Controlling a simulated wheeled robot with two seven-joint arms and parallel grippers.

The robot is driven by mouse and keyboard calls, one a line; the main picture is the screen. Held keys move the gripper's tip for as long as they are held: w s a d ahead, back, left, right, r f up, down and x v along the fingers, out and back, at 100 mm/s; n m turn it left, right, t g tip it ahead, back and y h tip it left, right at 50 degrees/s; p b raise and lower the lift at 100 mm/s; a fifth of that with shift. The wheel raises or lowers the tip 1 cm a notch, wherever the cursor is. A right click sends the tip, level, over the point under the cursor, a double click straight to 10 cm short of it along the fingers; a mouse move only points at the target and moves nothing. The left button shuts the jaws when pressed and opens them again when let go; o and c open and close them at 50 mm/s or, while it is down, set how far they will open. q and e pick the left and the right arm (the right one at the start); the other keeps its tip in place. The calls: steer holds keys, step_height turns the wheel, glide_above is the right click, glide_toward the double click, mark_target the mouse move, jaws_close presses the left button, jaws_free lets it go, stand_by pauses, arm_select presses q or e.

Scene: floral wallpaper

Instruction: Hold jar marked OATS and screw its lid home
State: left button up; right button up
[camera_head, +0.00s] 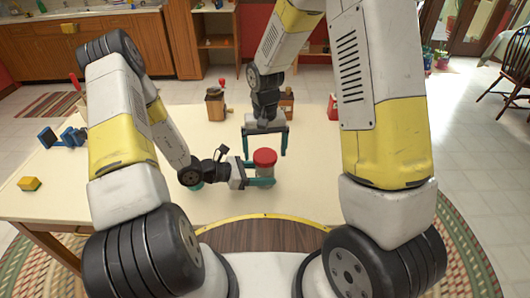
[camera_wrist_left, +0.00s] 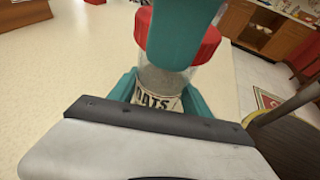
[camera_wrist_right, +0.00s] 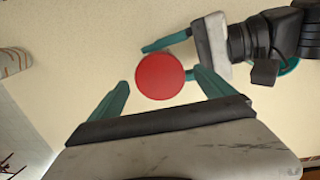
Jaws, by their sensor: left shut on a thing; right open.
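The clear jar (camera_head: 263,170) stands upright on the pale table. Its label (camera_wrist_left: 157,98) is partly hidden, with "ATS" readable in the left wrist view. A red lid (camera_head: 265,155) sits on top of the jar; whether it is seated tight cannot be told. The lid shows as a full red disc in the right wrist view (camera_wrist_right: 160,76). My left gripper (camera_wrist_left: 160,92) is shut on the jar's body from the side. My right gripper (camera_head: 265,152) points down over the jar, open, with a finger on either side of the lid and gaps between.
Wooden grinder-like items (camera_head: 215,104) (camera_head: 286,104) and a red object (camera_head: 333,107) stand towards the back. A blue device (camera_head: 62,138) and a yellow block (camera_head: 30,183) lie at the left. The table right of the jar is clear.

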mark_target(265, 155)
steer(key=shift+r, duration=3)
arm_select(q)
steer(key=o, duration=1.4)
steer(key=v, duration=1.2)
steer(key=s+a+r+m+y, duration=0.1)
steer(key=s+r+m+y, duration=0.2)
steer(key=r+m, duration=0.4)
steer(key=s+a+r+m+t+y, duration=0.1)
steer(key=s+r+m+y, duration=0.3)
steer(key=r, duration=1)
steer(key=s+a+r+m+t+y, duration=0.1)
steer(key=s+r+m+y, duration=0.3)
steer(key=s+r+m, duration=0.3)
step_height(265, 155, up, 4)
steer(key=shift+f+m, duration=0.1)
steer(key=shift+m, duration=1.9)
arm_select(e)
steer(key=s+d+r+t+y, duration=0.1)
steer(key=s+d+r+t, duration=0.2)
steer(key=s+d+r, duration=0.4)
steer(key=s+d+r+m+t+y, duration=0.1)
steer(key=s+d+r+t, duration=0.2)
steer(key=s+d+r, duration=0.4)
steer(key=v, duration=0.6)
steer(key=shift+a+r, duration=0.25)
steer(key=shift+a, duration=0.1)
